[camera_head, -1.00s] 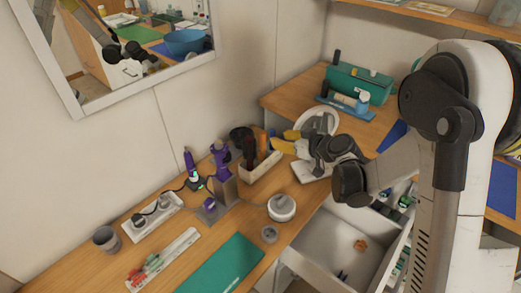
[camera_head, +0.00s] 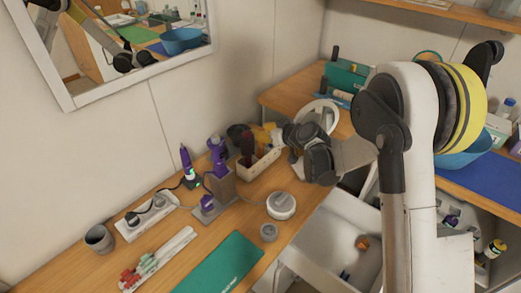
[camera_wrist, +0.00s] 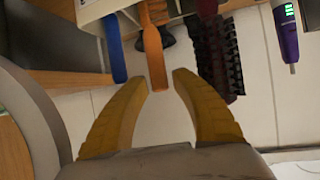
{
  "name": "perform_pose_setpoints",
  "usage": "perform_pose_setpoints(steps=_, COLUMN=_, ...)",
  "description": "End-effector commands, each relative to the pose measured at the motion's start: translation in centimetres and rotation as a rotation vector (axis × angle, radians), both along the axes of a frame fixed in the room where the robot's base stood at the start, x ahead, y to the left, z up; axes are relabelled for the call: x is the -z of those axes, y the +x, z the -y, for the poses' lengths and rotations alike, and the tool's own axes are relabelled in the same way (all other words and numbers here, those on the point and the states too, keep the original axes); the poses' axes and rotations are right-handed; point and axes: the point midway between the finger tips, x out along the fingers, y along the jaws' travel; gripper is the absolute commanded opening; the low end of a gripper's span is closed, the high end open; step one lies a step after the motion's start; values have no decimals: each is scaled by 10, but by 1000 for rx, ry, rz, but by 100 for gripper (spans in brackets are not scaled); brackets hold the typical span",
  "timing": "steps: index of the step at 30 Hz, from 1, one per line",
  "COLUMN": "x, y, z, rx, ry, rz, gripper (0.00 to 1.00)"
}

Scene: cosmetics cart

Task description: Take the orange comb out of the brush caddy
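The brush caddy (camera_head: 259,167) is a pale box on the wooden counter, and part of it shows at the top of the wrist view (camera_wrist: 88,11). The orange comb (camera_wrist: 153,42) stands in it with its end sticking out; I cannot make it out clearly in the head view. My gripper (camera_wrist: 161,80) is open, its yellow fingers on either side of the comb's end, with small gaps visible. In the head view my gripper (camera_head: 266,135) is at the caddy's far right, partly hidden by my wrist.
A dark brush (camera_head: 247,147) stands in the caddy, and a blue handle (camera_wrist: 115,48) sits beside the comb. A purple-tool holder (camera_head: 221,185) is left of the caddy. A round white container (camera_head: 281,206) stands in front. An open drawer (camera_head: 335,225) is below right.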

Motion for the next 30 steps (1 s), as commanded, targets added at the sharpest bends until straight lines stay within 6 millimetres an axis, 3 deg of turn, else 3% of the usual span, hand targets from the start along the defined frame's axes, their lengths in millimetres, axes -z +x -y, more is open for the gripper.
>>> perform_pose_setpoints(steps=1, x=0, y=0, z=0, rx=0, ry=0, rz=0, gripper=24)
perform_pose_setpoints(steps=3, x=0, y=0, z=0, rx=0, ry=0, rz=0, gripper=3)
perform_pose_setpoints(steps=4, x=0, y=0, z=0, rx=0, ry=0, rz=0, gripper=0)
perform_pose_setpoints(steps=17, x=-5, y=0, z=0, rx=-1, ry=0, rz=0, gripper=0)
perform_pose_setpoints(steps=30, x=-88, y=-1, z=0, rx=0, ry=0, rz=0, gripper=0)
